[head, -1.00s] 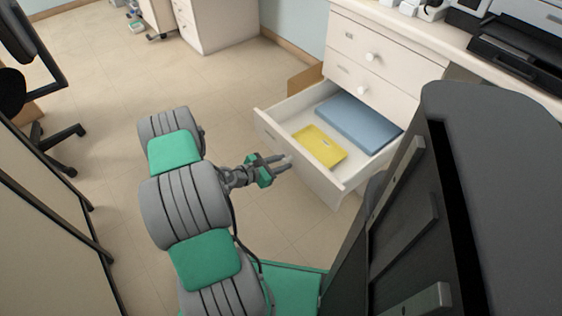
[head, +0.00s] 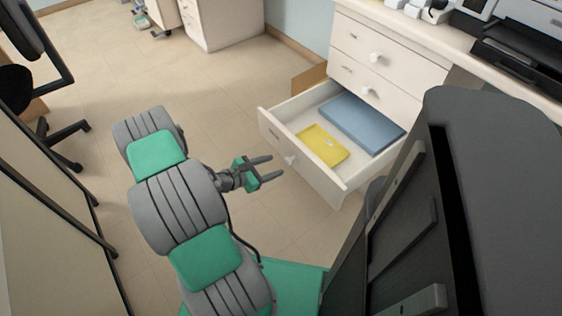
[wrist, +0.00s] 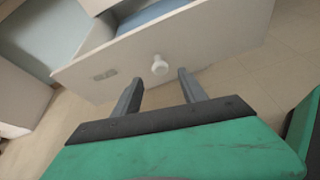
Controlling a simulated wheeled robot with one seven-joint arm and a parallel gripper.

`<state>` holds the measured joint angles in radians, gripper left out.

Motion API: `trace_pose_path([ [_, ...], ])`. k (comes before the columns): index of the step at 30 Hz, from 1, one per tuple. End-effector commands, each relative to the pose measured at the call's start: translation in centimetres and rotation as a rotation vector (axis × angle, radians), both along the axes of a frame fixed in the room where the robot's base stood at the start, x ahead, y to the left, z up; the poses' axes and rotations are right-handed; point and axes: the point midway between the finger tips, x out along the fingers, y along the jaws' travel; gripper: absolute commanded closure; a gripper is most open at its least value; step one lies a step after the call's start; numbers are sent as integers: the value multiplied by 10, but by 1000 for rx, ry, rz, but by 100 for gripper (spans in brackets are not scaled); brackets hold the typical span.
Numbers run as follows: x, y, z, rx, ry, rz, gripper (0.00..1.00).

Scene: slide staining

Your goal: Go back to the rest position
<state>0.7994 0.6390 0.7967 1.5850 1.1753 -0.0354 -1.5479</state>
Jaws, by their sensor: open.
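My gripper (head: 275,168) is open and empty. In the head view it hangs in the air to the left of the pulled-out bottom drawer (head: 325,180). In the wrist view its two fingers (wrist: 158,90) point toward the drawer front (wrist: 205,45) and its round white knob (wrist: 160,65). The fingers appear apart from the knob. The knob also shows in the head view (head: 291,160).
The open drawer holds a yellow tray (head: 322,146) and a blue folder-like item (head: 362,122). A desk (head: 440,30) with a printer (head: 520,45) stands at the back right. An office chair (head: 45,80) is at the left. Floor (head: 90,110) between is clear.

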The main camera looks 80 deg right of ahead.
Motion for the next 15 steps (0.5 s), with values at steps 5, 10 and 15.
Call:
trace_pose_path([
  [5, 7, 10, 5, 0, 1, -2, 50],
  [10, 7, 10, 4, 1, 1, -3, 50],
  [15, 9, 10, 6, -1, -6, -3, 50],
])
